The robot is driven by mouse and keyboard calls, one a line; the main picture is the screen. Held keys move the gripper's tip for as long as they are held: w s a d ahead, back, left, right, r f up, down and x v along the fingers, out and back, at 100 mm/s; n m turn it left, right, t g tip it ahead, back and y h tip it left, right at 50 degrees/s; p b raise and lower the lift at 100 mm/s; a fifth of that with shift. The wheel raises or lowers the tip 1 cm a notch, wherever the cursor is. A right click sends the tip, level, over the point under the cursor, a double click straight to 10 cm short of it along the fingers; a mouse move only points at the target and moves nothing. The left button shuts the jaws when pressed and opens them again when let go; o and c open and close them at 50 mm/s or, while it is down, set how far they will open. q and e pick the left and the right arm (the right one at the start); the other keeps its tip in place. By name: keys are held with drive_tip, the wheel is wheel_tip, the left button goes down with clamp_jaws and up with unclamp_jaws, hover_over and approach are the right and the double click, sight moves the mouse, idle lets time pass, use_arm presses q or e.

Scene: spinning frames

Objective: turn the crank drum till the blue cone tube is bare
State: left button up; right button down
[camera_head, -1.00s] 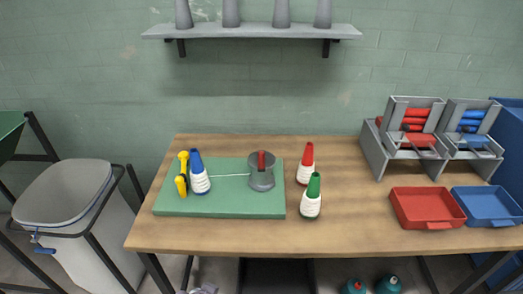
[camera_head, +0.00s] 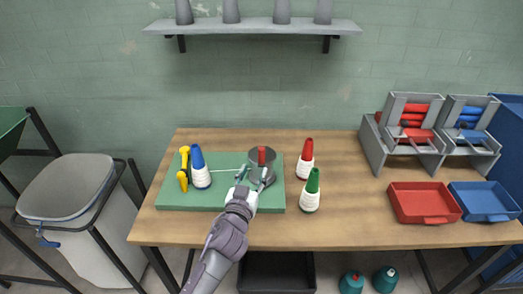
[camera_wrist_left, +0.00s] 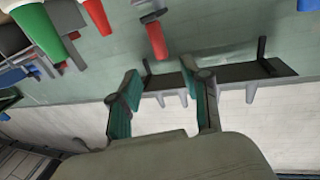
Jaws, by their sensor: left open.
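The blue cone tube (camera_head: 197,161) stands on the green board, with white yarn (camera_head: 201,179) wound around its lower part. A pale thread runs from it towards the grey crank drum (camera_head: 262,179), which has an upright red handle (camera_head: 262,156). My left gripper (camera_head: 252,178) is open, over the drum's front left side in the head view, and hides part of it. In the left wrist view, the open fingers (camera_wrist_left: 163,103) have nothing between them, and a red handle (camera_wrist_left: 156,40) shows beyond them. My right gripper is not in view.
Red (camera_head: 306,149) and green (camera_head: 312,181) cones with white yarn stand right of the drum. Red (camera_head: 426,203) and blue (camera_head: 484,203) trays sit farther right. The front table edge is clear.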

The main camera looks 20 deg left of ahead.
sight(261, 155)
use_arm(q)
drive_tip(key=w, duration=1)
drive_tip(key=shift+a+f+p, duration=0.1)
drive_tip(key=shift+a+p, duration=0.2)
drive_tip(key=shift+p, duration=0.1)
clamp_jaws()
